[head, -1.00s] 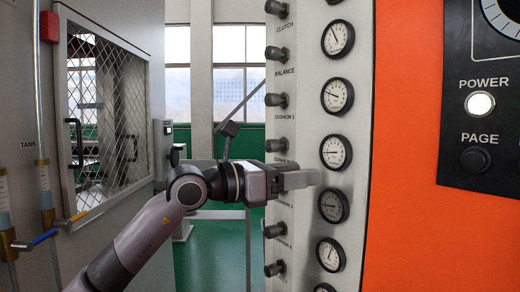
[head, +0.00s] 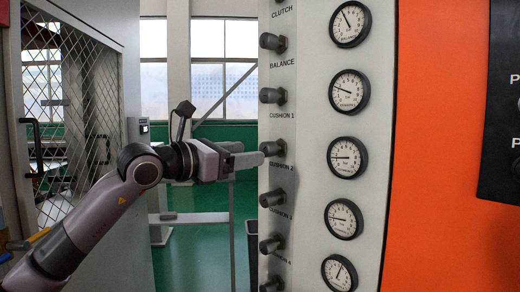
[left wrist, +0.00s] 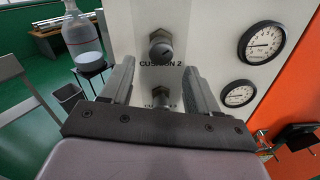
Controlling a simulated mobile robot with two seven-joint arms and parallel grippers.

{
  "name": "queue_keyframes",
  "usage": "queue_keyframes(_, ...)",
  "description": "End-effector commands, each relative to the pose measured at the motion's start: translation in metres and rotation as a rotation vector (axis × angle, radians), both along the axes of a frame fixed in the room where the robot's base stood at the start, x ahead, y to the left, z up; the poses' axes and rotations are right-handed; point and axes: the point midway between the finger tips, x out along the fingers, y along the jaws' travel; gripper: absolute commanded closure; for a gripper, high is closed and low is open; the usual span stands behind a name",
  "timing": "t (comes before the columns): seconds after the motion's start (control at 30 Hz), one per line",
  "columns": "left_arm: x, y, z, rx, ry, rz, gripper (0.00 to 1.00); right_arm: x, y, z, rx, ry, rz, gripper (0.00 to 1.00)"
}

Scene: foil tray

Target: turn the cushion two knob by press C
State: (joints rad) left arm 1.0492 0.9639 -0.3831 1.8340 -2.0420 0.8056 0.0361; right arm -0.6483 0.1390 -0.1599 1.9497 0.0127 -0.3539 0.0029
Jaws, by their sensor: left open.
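The cushion two knob (head: 273,148) is a grey knob on the white press panel (head: 318,105), above its CUSHION 2 label, with a round gauge (head: 346,157) to its right. In the left wrist view the knob (left wrist: 160,47) shows just beyond the fingertips, roughly centred between them, with its label below. My left gripper (head: 255,159) is open and empty, its fingers pointing at the panel. In the head view the tips overlap the knob's lower left; contact cannot be told. My right gripper is not in view.
Similar knobs stand in a column, one above (head: 272,95) and one below (head: 272,198). An orange panel (head: 432,150) is to the right. A mesh-fronted cabinet (head: 75,110) stands at left. The wrist view shows a bottle (left wrist: 84,40) on a small stand.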

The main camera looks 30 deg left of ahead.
Motion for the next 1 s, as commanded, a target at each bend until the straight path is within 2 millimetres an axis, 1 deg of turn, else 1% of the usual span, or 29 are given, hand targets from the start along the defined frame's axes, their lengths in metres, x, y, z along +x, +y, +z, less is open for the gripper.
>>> queue_keyframes(0.03, 0.008, -0.005, 0.003, -0.001, 0.002, -0.004, 0.4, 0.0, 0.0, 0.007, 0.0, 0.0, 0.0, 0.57)
queue_keyframes(0.1, 0.018, -0.008, 0.004, -0.003, 0.001, -0.002, 0.4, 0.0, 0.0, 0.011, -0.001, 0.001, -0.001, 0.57)
queue_keyframes(0.3, 0.042, -0.018, 0.003, -0.002, 0.0, -0.002, 0.4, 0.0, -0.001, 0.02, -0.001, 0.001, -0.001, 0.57)
queue_keyframes(0.43, 0.048, -0.021, 0.001, -0.001, 0.001, -0.002, 0.4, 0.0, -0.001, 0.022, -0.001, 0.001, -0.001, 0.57)
queue_keyframes(0.7, 0.05, -0.022, 0.0, 0.0, 0.0, -0.001, 0.4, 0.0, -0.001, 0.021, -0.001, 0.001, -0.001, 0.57)
queue_keyframes(0.73, 0.05, -0.022, 0.0, 0.0, 0.0, -0.001, 0.46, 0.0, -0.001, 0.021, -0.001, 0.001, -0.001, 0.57)
queue_keyframes(0.77, 0.05, -0.022, 0.0, 0.0, 0.0, -0.001, 0.56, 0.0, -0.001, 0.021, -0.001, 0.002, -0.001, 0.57)
queue_keyframes(0.8, 0.05, -0.022, 0.0, 0.0, 0.0, -0.001, 0.69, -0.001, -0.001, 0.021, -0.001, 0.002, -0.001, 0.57)
queue_keyframes(0.87, 0.05, -0.022, 0.0, 0.0, 0.0, -0.001, 0.88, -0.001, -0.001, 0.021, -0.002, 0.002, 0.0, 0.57)
queue_keyframes(0.9, 0.05, -0.022, 0.0, 0.0, 0.0, -0.001, 0.95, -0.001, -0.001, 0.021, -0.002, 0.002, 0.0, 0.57)
queue_keyframes(1.0, 0.05, -0.022, -0.001, 0.001, 0.002, -0.001, 0.95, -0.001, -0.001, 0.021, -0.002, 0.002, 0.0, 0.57)
